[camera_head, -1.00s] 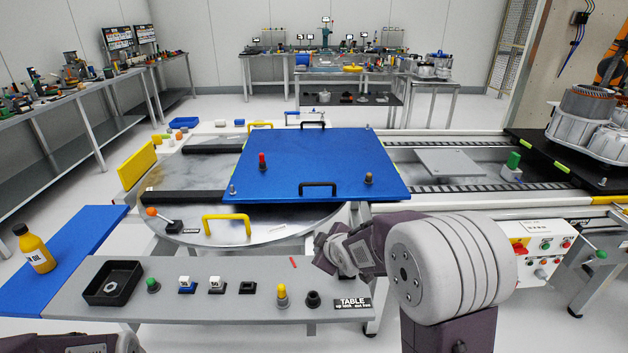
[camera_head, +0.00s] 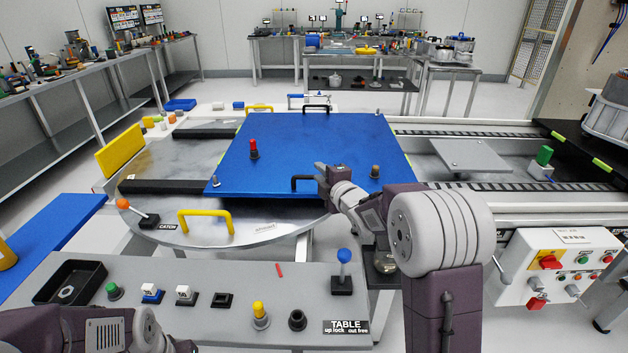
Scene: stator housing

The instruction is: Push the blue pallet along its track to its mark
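The blue pallet (camera_head: 290,140) lies flat across the round metal turntable (camera_head: 240,235) and the near end of the track (camera_head: 500,187). A red-topped pin (camera_head: 253,150) and a brown-topped pin (camera_head: 375,172) stand on it. Its near black handle (camera_head: 303,178) is partly covered by my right gripper (camera_head: 323,180). The gripper is at the handle's right end; I cannot tell whether it touches or how its fingers stand. A far black handle (camera_head: 316,108) is clear. My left arm shows at the bottom left, with its gripper out of view. I cannot single out the mark.
A grey control panel (camera_head: 210,315) with buttons stands in front, with a blue-knobbed lever (camera_head: 343,270) by the TABLE label. A yellow handle (camera_head: 206,220) and an orange-knobbed catch (camera_head: 124,204) are on the turntable. A grey plate (camera_head: 468,154) lies between the rails to the right.

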